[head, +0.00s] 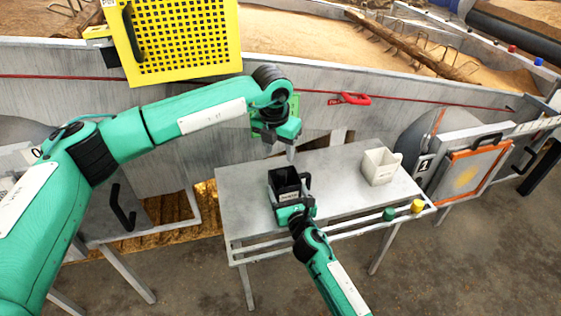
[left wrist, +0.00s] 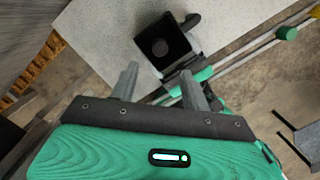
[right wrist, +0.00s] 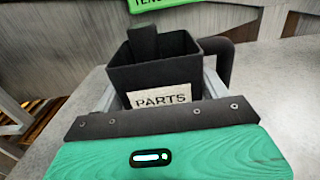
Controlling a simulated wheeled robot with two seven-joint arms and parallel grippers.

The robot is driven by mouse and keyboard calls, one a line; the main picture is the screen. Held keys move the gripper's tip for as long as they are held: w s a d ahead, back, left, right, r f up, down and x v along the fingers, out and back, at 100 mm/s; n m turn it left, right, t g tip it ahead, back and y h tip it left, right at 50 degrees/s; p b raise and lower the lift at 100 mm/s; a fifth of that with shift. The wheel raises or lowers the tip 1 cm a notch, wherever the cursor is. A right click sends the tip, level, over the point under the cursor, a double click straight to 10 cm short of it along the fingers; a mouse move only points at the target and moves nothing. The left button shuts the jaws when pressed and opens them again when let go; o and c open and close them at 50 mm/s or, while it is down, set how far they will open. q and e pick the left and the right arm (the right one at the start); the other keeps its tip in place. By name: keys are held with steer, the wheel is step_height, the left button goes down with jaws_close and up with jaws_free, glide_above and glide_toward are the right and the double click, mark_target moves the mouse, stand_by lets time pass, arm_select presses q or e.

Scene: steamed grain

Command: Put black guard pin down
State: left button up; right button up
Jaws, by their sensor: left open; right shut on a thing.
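A black cup (head: 287,187) labelled PARTS stands on the grey table, its label showing in the right wrist view (right wrist: 160,97). My right gripper (right wrist: 160,85) is shut on this cup, one finger on each side. A dark upright piece (right wrist: 143,42) shows at the cup's rim; it may be the black guard pin. In the left wrist view a dark round shape (left wrist: 160,46) shows inside the cup; I cannot tell whether it is the pin. My left gripper (head: 290,155) is open and empty above the cup, pointing down.
A white cup (head: 380,166) stands on the right of the table (head: 335,190). A green knob (head: 389,214) and a yellow knob (head: 417,206) sit on the front rail. A yellow perforated panel (head: 190,40) stands at the back left. The table between the cups is clear.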

arm_select(q)
steer(key=shift+s+a+r, duration=0.1)
steer(key=shift+s+r, duration=0.05)
steer(key=shift+r, duration=0.65)
steer(key=shift+s+r, duration=0.1)
steer(key=shift+r, duration=0.7)
